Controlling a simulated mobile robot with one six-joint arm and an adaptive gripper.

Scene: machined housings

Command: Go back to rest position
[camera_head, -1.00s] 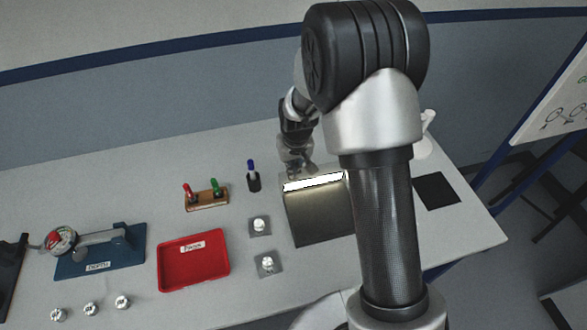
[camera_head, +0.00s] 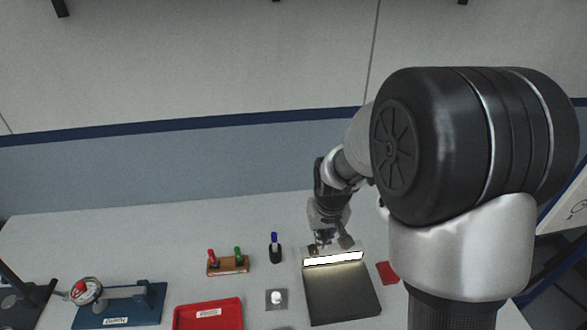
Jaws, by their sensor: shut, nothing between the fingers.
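My gripper (camera_head: 332,246) hangs at the end of my arm in the head view, just above the back edge of a dark box with a bright light strip (camera_head: 333,258). It is small in the picture and shut, with nothing seen between its fingers. My large black and silver arm joint fills the right side and hides part of the table.
The table (camera_head: 130,235) holds a red tray (camera_head: 208,314), a gauge on a blue base (camera_head: 130,308), a wooden holder with red and green items (camera_head: 228,264), a blue-topped marker (camera_head: 275,248) and a machined part on a grey plate (camera_head: 277,298). The back left is clear.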

